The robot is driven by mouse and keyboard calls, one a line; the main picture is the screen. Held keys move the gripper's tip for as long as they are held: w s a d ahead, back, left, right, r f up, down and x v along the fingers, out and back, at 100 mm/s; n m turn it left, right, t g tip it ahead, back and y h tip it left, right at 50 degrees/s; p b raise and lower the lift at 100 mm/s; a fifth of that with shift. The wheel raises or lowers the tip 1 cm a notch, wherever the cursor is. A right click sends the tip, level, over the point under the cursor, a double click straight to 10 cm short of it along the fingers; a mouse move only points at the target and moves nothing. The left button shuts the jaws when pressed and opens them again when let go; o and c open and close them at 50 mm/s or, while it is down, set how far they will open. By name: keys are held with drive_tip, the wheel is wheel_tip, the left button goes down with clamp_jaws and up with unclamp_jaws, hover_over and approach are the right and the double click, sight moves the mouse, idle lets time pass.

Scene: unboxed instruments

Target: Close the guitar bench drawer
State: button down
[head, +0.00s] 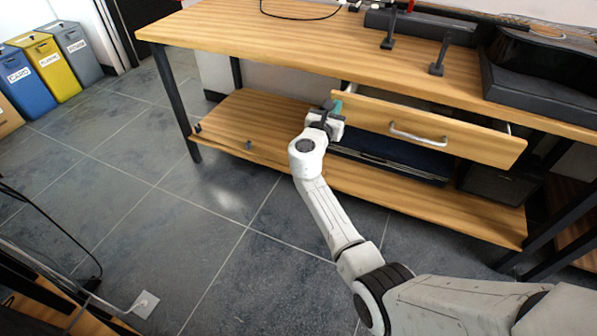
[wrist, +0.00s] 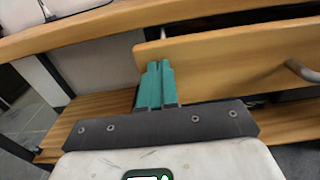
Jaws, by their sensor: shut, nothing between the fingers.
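The guitar bench (head: 225,30) is a wooden workbench with black legs and a lower shelf. Its drawer (head: 440,128) has a wooden front with a pale metal handle (head: 418,136) and stands open, pulled out below the tabletop. My gripper (head: 336,105) is at the left end of the drawer front. In the wrist view its teal fingers (wrist: 157,80) are together and empty, overlapping the left edge of the drawer front (wrist: 230,68). I cannot tell whether they touch it. The drawer's handle also shows at the right in the wrist view (wrist: 302,71).
A lower shelf (head: 240,115) runs under the drawer, with a dark case (head: 385,160) on it. A black guitar case (head: 540,75) and black stands (head: 438,60) are on the tabletop. Recycling bins (head: 45,65) stand far left.

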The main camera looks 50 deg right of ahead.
sight(343, 94)
drive_tip(key=b+x, duration=0.2)
drive_tip(key=x, duration=0.5)
drive_tip(key=shift+d+f+b, duration=0.1)
drive_tip(key=shift+f+b, duration=0.05)
drive_tip(key=shift+b, duration=0.2)
drive_tip(key=shift+w+d, duration=0.15)
drive_tip(key=shift+d, duration=0.1)
drive_tip(key=shift+w+r, duration=0.1)
drive_tip(key=shift+r, duration=0.1)
drive_tip(key=shift+d+r, duration=0.1)
drive_tip(key=shift+s+a+p, duration=0.25)
drive_tip(key=shift+a+p, duration=0.05)
drive_tip(key=shift+a, duration=0.15)
drive_tip(key=p+v, duration=0.3)
drive_tip(key=v, duration=0.7)
drive_tip(key=shift+a+f, duration=0.15)
drive_tip(key=shift+f, duration=0.1)
